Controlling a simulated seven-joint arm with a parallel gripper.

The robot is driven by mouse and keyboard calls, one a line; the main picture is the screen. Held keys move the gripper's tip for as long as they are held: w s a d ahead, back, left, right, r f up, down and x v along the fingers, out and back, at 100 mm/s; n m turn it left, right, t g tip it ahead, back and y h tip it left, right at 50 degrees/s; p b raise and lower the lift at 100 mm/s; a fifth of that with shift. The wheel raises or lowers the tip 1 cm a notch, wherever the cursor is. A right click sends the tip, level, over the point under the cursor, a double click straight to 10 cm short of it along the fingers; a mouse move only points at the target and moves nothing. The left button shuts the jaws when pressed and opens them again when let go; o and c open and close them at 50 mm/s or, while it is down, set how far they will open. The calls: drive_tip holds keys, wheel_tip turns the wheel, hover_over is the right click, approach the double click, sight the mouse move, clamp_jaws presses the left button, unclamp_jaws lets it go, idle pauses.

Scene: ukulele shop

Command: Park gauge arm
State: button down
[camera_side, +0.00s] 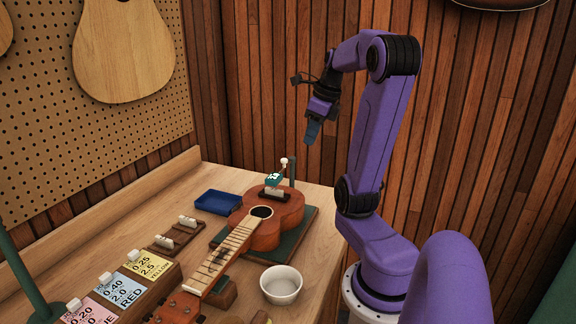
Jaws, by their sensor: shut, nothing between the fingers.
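The gauge arm (275,179) has a small teal head with a pale face, a white knob above it and a dark green post just to its right. Its head sits over the bridge end of the ukulele body. The ukulele (283,215) lies on a green mat with its neck toward the front. My gripper (311,137) is shut and empty, pointing down, above and slightly right of the gauge arm, apart from it.
A blue tray (218,202) lies left of the ukulele. A white bowl (281,285) stands right of the neck. Colored cards (125,290) with white-knobbed pieces line the front left. A wooden rack (172,238) stands behind them. A green post (25,275) rises at far left.

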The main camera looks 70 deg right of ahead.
drive_tip(key=shift+s+d, duration=0.1)
idle(0.3)
approach(283, 170)
drive_tip(key=s+a+f, duration=0.2)
drive_tip(key=s+f, duration=0.1)
drive_tip(key=f, duration=0.2)
drive_tip(key=w+f, duration=0.1)
drive_tip(key=w, duration=0.1)
drive_tip(key=shift+w+d+f, duration=0.25)
drive_tip(key=shift+w+f, duration=0.1)
drive_tip(key=shift+w, duration=0.55)
drive_tip(key=shift+w+m, duration=0.1)
drive_tip(key=shift+m, duration=0.2)
drive_tip(key=shift+w+a+m, duration=0.1)
drive_tip(key=shift+w+m, duration=0.1)
drive_tip(key=shift+m, duration=0.1)
